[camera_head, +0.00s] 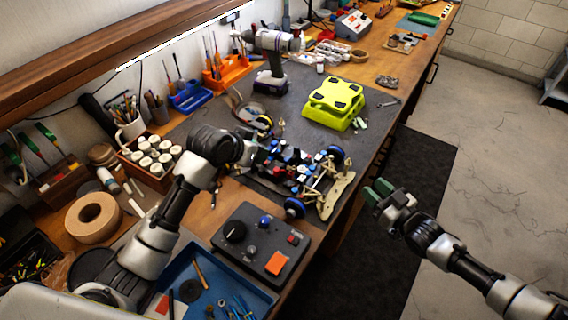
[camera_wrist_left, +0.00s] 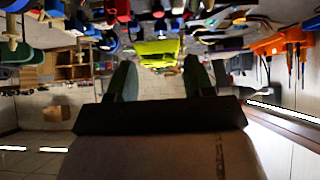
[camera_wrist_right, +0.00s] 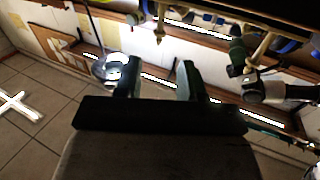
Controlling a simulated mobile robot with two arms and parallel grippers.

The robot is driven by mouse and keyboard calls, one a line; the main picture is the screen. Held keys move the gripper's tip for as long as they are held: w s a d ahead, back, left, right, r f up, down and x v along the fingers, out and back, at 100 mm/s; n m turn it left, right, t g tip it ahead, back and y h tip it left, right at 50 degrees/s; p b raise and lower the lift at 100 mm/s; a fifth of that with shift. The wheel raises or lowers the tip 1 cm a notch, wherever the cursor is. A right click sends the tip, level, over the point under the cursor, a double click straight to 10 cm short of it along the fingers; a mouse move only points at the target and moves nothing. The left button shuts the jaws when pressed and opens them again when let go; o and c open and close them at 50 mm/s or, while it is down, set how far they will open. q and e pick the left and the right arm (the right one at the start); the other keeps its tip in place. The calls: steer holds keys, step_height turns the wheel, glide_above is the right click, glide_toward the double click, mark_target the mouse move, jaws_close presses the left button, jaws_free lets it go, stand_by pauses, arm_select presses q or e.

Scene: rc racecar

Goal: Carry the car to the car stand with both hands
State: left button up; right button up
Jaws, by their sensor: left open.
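The car (camera_head: 300,172), an open chassis with blue and red parts, dark wheels and a tan end plate, lies on the dark mat near the bench's front edge. The lime-green car stand (camera_head: 334,102) with black pads stands behind it on the mat; it also shows in the left wrist view (camera_wrist_left: 158,48). My left gripper (camera_wrist_left: 160,78) is open and empty; in the head view its wrist is at the car's left side and hides part of it. My right gripper (camera_wrist_right: 158,78) is open and empty; in the head view (camera_head: 380,190) it is off the bench's front edge, right of the car.
A black control box (camera_head: 262,243) and a blue tray (camera_head: 230,285) lie in front of the car. A power drill (camera_head: 270,60) stands behind it, left of the stand. A small wrench (camera_head: 388,103) lies right of the stand. The floor beyond my right gripper is free.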

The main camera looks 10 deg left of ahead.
mark_target(272, 153)
steer(key=shift+w+a, duration=0.1)
arm_select(q)
steer(key=x, duration=1.1)
arm_select(e)
steer(key=x, duration=1)
steer(key=shift+w+a+f, duration=0.1)
steer(key=shift+w+a, duration=0.05)
steer(key=shift+w, duration=0.1)
arm_select(q)
steer(key=shift+r, duration=0.1)
steer(key=c, duration=0.7)
arm_select(e)
steer(key=c, duration=0.7)
arm_select(q)
jaws_close()
arm_select(e)
jaws_close()
